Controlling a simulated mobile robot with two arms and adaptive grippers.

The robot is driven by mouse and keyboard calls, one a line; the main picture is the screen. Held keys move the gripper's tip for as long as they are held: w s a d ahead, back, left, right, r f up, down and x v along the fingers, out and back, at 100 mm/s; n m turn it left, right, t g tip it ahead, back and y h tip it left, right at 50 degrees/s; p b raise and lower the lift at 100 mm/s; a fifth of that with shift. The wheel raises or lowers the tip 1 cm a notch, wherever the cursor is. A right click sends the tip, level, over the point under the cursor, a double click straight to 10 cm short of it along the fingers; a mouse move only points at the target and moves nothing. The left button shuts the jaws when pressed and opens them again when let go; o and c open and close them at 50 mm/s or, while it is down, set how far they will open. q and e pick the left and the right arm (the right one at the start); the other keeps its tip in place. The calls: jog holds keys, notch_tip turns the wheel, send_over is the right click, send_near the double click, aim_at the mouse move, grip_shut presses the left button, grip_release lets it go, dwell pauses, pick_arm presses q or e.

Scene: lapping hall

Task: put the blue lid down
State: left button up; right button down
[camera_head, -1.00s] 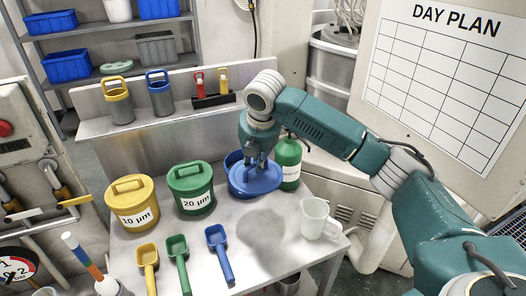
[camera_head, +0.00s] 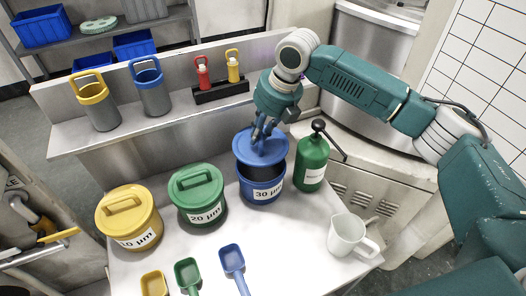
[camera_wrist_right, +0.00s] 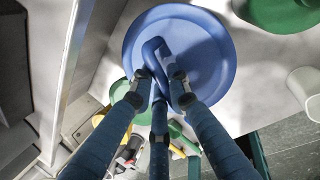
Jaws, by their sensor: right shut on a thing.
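My right gripper (camera_head: 264,132) is shut on the handle of the round blue lid (camera_head: 248,146). In the right wrist view the fingers (camera_wrist_right: 158,88) close around the handle of the lid (camera_wrist_right: 205,45). The lid is over the blue tub (camera_head: 262,190) marked 30 µm. A dark part of the tub's inside shows below the lid's front edge, so the lid looks raised or tilted there. Contact at the back rim is hidden. My left gripper is not in view.
A green bottle (camera_head: 312,165) stands close right of the blue tub, and the lidded green tub (camera_head: 197,205) is to its left. A yellow tub (camera_head: 130,228), several scoops and a white jug (camera_head: 348,236) share the table (camera_head: 290,240). Bare table lies in front.

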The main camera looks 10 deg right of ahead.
aim_at(271, 147)
notch_tip(271, 147, down, 8)
jog(key=p, duration=0.1)
jog(key=shift+r+p, duration=0.25)
jog(key=shift+p, duration=0.15)
jog(key=shift+f, duration=0.15)
jog(key=c, duration=1.7)
grip_release()
jog(key=shift+o, duration=0.2)
jog(key=b+v, duration=0.3)
jog(key=v, duration=0.8)
jog(key=shift+w, duration=0.1)
jog(key=shift+d+r, duration=0.15)
jog(key=shift+r, duration=0.55)
